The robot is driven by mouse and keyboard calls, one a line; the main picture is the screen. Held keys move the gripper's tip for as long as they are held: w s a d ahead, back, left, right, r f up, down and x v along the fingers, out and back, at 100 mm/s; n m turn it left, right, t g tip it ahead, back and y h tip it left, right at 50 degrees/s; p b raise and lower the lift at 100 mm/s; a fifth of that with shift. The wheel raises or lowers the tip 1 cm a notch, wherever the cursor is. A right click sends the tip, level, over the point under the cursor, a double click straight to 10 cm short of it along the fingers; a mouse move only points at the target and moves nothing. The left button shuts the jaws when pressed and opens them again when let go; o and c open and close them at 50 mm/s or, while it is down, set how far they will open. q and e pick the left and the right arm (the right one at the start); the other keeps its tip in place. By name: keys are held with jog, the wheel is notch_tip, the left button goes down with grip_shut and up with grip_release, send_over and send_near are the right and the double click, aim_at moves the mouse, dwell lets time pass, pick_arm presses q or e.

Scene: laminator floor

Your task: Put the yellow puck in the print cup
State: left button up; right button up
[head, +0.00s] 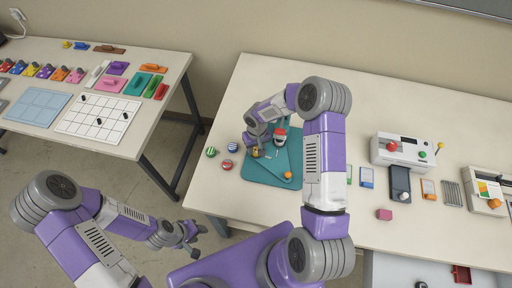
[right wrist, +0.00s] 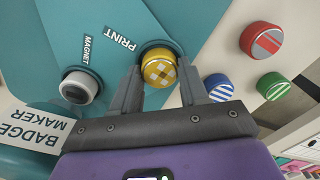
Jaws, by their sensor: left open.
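The yellow checkered puck (right wrist: 159,68) lies at the dark round print cup (right wrist: 150,46), beside the PRINT label, in the right wrist view. It appears to sit within the cup's rim, though its depth is hard to judge. My right gripper (right wrist: 160,72) has one finger on each side of the puck; I cannot tell whether they press on it. In the head view my right gripper (head: 262,147) is over the left part of the teal badge maker (head: 262,178), with the puck hardly visible there. My left gripper (head: 192,240) is open and empty, off the table's left edge.
Red (right wrist: 261,40), blue (right wrist: 218,87) and green (right wrist: 272,86) striped pucks lie beside the badge maker. The MAGNET cup (right wrist: 79,87) holds a grey-white piece. A white machine (head: 405,150) stands to the right. A second table (head: 150,100) is at the left.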

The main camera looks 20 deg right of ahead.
aim_at(256, 149)
jog(key=o, duration=0.4)
jog(key=shift+r, duration=0.2)
notch_tip(256, 149, up, 12)
jog(key=shift+p, duration=0.3)
jog(key=shift+d, duration=0.1)
dwell(0.3)
